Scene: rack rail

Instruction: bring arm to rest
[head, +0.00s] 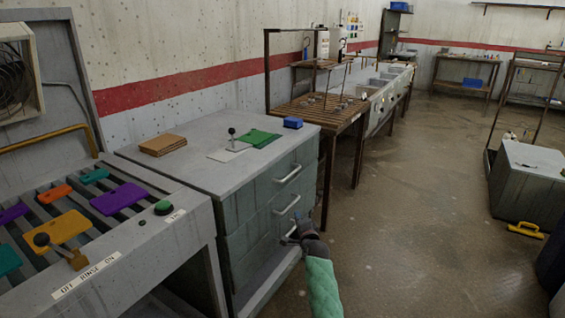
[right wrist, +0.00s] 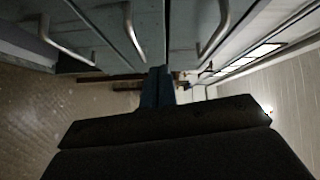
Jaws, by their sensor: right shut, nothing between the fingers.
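My right gripper (head: 298,222) is in front of the grey drawer cabinet (head: 245,205), near its lower drawer handles. Its arm has a green sleeve and comes up from the bottom of the head view. In the right wrist view the gripper's narrow fingers (right wrist: 158,88) are shut together with nothing between them. Metal drawer handles (right wrist: 130,32) show beyond them; I cannot tell whether the gripper touches one. The drawers look closed. My left gripper is not in view.
A rusty rack table (head: 325,112) stands behind.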

